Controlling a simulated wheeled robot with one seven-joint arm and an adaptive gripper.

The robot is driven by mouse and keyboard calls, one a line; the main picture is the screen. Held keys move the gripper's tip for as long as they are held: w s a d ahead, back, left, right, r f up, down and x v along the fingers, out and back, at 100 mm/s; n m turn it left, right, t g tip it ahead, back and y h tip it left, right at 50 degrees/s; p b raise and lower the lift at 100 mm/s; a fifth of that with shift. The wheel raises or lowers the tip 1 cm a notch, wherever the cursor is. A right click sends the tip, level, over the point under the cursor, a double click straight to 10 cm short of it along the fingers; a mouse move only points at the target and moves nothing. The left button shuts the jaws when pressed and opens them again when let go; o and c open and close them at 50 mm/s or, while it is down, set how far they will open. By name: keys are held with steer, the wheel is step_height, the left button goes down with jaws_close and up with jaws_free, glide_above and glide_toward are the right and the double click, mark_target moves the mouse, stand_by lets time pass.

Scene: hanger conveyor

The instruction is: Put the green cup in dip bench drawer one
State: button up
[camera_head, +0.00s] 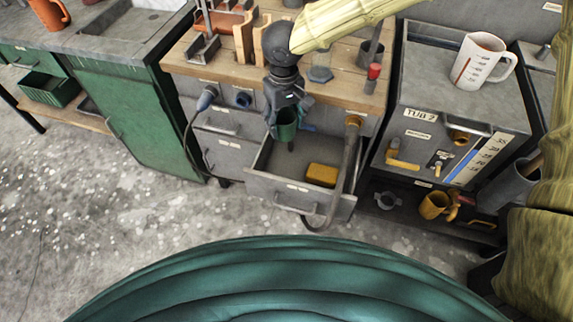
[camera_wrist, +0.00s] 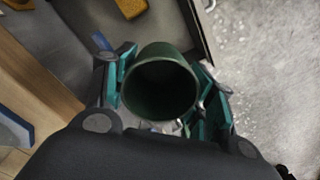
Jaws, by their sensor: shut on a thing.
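My gripper (camera_head: 286,108) is shut on the green cup (camera_head: 287,126). It holds the cup above the back left part of an open, labelled bench drawer (camera_head: 290,196). In the wrist view the green cup (camera_wrist: 160,88) sits between the two teal-padded fingers, its open mouth facing the camera, and it looks empty. The drawer is pulled out, and a yellow sponge-like block (camera_head: 321,175) lies in its right part. The block also shows at the top of the wrist view (camera_wrist: 131,7). I cannot read the drawer's label.
A hose (camera_head: 346,177) hangs over the drawer's right side. The wooden benchtop (camera_head: 200,52) above holds racks, a glass jar and a red-capped item. TUB 2 (camera_head: 430,105) stands at the right with a measuring jug (camera_head: 480,58) on top. The drawer's left part looks clear.

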step_height(320, 180, down, 21)
steer(key=shift+r+b, duration=0.1)
steer(key=shift+b, duration=0.8)
steer(key=o, duration=1.1)
step_height(320, 180, up, 8)
steer(key=shift+f+p, duration=0.25)
steer(key=shift+p, duration=0.1)
